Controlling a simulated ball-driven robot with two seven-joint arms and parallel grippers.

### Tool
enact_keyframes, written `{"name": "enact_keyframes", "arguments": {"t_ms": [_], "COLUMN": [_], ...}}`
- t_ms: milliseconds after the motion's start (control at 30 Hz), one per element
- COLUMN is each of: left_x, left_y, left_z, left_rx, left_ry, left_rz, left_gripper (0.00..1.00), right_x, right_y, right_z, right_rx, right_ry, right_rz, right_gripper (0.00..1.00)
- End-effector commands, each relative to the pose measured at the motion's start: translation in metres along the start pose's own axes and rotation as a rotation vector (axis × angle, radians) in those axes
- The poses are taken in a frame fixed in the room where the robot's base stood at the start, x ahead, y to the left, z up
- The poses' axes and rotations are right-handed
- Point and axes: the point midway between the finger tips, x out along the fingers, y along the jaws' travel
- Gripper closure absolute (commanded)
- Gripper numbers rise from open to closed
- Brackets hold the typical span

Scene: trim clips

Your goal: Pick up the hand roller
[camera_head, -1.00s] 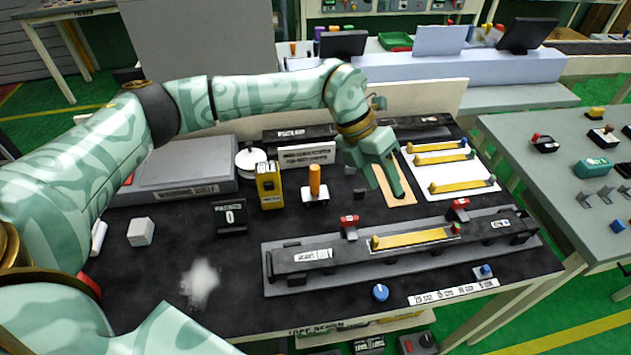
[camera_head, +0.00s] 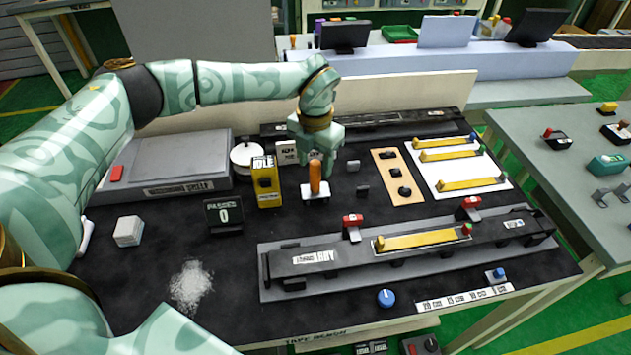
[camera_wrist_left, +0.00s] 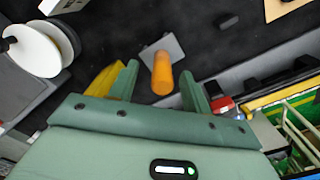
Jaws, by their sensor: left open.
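The hand roller, with an upright orange handle (camera_head: 315,178) on a small pale base (camera_head: 316,193), stands on the dark bench top in the head view. My left gripper (camera_head: 318,160) is just above and behind it, pointing down. In the left wrist view the orange handle (camera_wrist_left: 162,76) shows between the two green fingers of the open left gripper (camera_wrist_left: 160,72), with gaps on both sides. The fingers are not closed on it. My right gripper is not in view.
A yellow device (camera_head: 267,185) stands close left of the roller, with a white spool (camera_head: 243,157) behind it. A small dark block (camera_head: 362,191) lies to the right. A long grey fixture (camera_head: 275,262) with red clamps is in front. The bench's front left is fairly open.

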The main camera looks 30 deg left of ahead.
Motion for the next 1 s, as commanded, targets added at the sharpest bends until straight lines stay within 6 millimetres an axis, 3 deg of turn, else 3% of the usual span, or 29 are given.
{"name": "enact_keyframes", "arguments": {"t_ms": [300,533,567,700,733,1000], "left_x": [0.048,0.049,0.049,0.049,0.049,0.048], "left_y": [-0.004,-0.004,-0.004,-0.004,-0.004,-0.004], "left_z": [-0.005,-0.005,-0.005,-0.005,-0.005,-0.004], "left_rx": [0.0,-0.001,-0.001,0.0,0.0,0.0], "left_ry": [0.004,0.001,0.001,0.001,0.001,0.0], "left_rz": [-0.002,-0.001,-0.001,-0.001,-0.001,-0.001], "left_gripper": [0.52,0.52,0.57,0.96,1.0,1.0], "right_x": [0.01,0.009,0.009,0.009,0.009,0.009], "right_y": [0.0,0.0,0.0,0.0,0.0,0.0], "right_z": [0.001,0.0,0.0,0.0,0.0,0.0], "right_rx": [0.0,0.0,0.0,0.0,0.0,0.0], "right_ry": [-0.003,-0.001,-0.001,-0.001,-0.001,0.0], "right_rz": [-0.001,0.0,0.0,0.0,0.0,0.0], "right_gripper": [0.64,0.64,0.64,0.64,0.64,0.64]}}
